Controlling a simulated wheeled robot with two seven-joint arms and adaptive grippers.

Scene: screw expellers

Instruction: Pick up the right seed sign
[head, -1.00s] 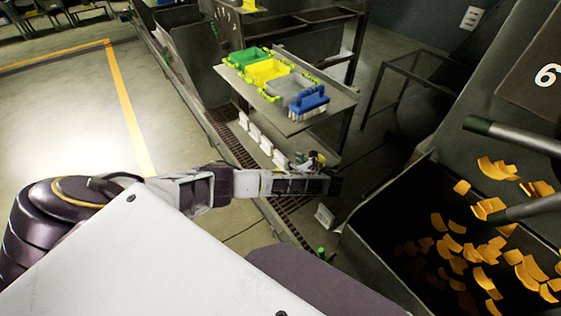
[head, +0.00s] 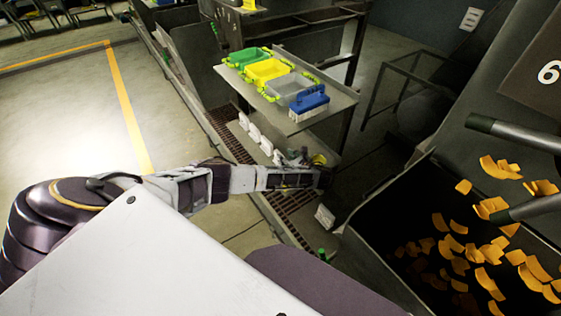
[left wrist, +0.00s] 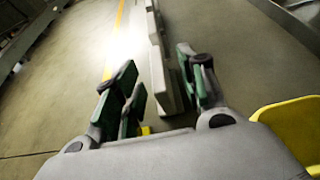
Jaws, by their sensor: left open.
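Nothing is visibly held. My right gripper is not in view.
A metal shelf (head: 335,108) holds green, yellow and grey bins and a blue brush (head: 309,103), close beyond the left gripper. A dark bin with orange pieces (head: 480,250) and two tubes stands at right. Floor at left (head: 65,110) is clear.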

